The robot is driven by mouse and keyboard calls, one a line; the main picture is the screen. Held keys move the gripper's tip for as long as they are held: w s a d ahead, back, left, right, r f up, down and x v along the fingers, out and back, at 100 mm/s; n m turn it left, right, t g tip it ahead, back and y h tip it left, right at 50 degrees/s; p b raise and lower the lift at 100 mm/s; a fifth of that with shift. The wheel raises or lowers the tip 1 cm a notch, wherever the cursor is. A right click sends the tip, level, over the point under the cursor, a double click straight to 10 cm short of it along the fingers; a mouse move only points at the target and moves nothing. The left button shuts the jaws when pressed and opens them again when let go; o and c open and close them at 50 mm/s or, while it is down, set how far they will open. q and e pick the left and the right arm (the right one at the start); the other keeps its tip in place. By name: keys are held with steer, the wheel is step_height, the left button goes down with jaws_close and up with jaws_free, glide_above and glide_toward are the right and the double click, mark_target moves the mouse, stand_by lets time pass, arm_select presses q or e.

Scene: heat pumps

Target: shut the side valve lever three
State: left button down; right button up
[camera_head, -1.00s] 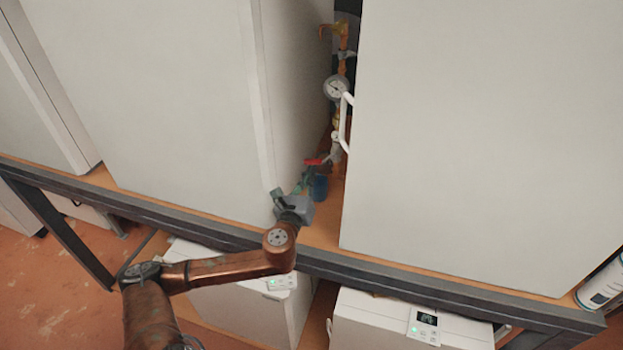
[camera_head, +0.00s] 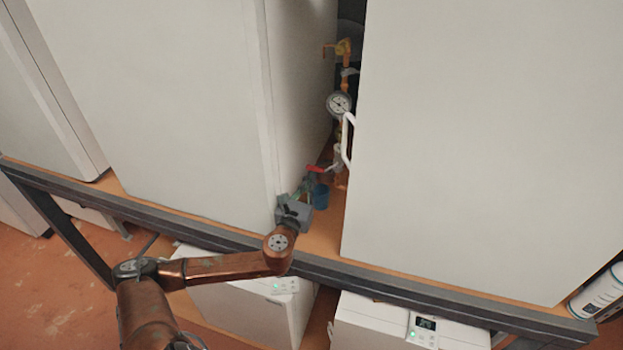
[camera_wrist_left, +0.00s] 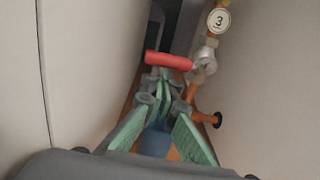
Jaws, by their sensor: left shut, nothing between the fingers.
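The side valve lever three has a red handle (camera_head: 315,169) in the gap between two tall white cabinets. My left gripper (camera_head: 303,188) reaches into the gap from the front, just below the handle. In the left wrist view its green-padded fingers (camera_wrist_left: 164,85) are shut and empty, with their tips just under the handle. Contact with the handle cannot be told. My right gripper is out of view.
A white cabinet (camera_head: 180,90) and another white cabinet (camera_head: 480,130) wall the narrow gap. A pressure gauge (camera_head: 339,104) and a white curved handle (camera_head: 347,138) are on the pipework. A blue part (camera_head: 320,196) is close to my gripper. A dark shelf edge (camera_head: 400,282) runs in front.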

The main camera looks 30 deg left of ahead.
arm_select(q)
steer(key=s+d+f+b, duration=0.2)
steer(key=s+f+b, duration=0.2)
steer(key=s, duration=0.6)
steer(key=shift+s+d+f, duration=0.2)
steer(key=shift+s+d, duration=0.05)
steer(key=shift+d, duration=0.05)
steer(key=c, duration=2.7)
jaws_free()
steer(key=shift+c, duration=0.2)
steer(key=o, duration=0.4)
steer(key=shift+o, duration=0.2)
steer(key=shift+d, duration=0.1)
